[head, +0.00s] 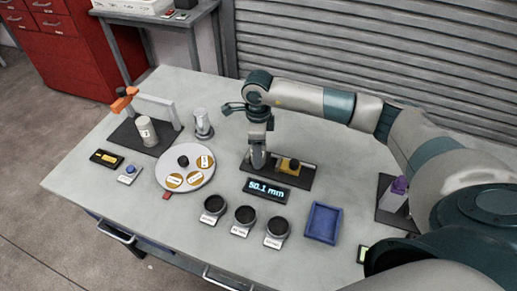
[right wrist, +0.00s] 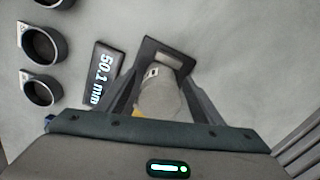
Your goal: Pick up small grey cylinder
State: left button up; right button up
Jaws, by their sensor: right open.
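A small grey cylinder (head: 258,158) stands upright on the dark gauge base (head: 298,179), beside a yellow block on that base. My right gripper (head: 258,143) is directly above it, pointing down. In the right wrist view the cylinder (right wrist: 160,98) lies between the two spread fingers of my right gripper (right wrist: 163,80), with a small label mark on its top. The jaws are open; I cannot tell whether either finger touches it. The cylinder's lower part is partly hidden. My left gripper is not in view.
A display (head: 267,191) reads 50.1 mm. Several dark round cups (head: 245,216) and a blue tray (head: 323,223) stand in front. A white turntable (head: 200,178), another labelled cylinder (head: 147,131) and a metallic cylinder (head: 202,122) are left. A purple-topped bottle (head: 396,195) is right.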

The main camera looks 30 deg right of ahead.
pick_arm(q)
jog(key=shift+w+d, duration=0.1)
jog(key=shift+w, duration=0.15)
pick_arm(e)
jog(key=c, duration=1.5)
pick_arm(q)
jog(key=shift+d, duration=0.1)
pick_arm(e)
jog(key=shift+r, duration=0.1)
